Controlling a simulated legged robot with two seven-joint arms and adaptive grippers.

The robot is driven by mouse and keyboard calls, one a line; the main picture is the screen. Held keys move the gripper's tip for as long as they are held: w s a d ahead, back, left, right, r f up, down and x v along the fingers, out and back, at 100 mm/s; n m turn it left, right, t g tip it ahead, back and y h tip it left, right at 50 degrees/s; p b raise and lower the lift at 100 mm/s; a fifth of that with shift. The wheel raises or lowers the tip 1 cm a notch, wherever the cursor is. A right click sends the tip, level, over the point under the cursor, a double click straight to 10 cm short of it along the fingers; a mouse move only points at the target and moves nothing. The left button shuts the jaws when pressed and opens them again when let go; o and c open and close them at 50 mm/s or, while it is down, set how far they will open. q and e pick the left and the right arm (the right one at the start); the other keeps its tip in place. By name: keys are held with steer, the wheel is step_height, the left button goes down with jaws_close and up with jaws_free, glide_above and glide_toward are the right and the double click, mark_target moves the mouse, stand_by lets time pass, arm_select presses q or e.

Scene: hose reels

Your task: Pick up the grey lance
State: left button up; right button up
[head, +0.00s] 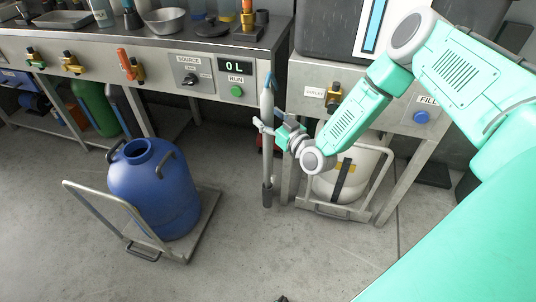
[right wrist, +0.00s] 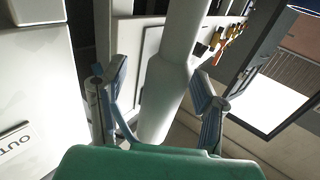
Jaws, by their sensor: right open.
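The grey lance (head: 267,165) stands upright in front of the steel bench, with a blue part near its top and a dark part at its lower end. My right gripper (head: 268,125) is at the lance's middle, with its fingers open around it. In the right wrist view the pale lance (right wrist: 187,40) runs between the two open fingers of the right gripper (right wrist: 160,88), with a gap visible on each side. My left gripper is not in view.
A blue drum (head: 150,190) stands on a cart (head: 205,215) at the left. A white container (head: 340,180) stands on another cart under the right unit. The steel bench (head: 150,65) has valves, a display and a green button (head: 237,91). The floor between the carts is clear.

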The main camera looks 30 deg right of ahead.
steer(key=shift+a+r, duration=0.15)
steer(key=shift+a, duration=0.2)
jaws_close()
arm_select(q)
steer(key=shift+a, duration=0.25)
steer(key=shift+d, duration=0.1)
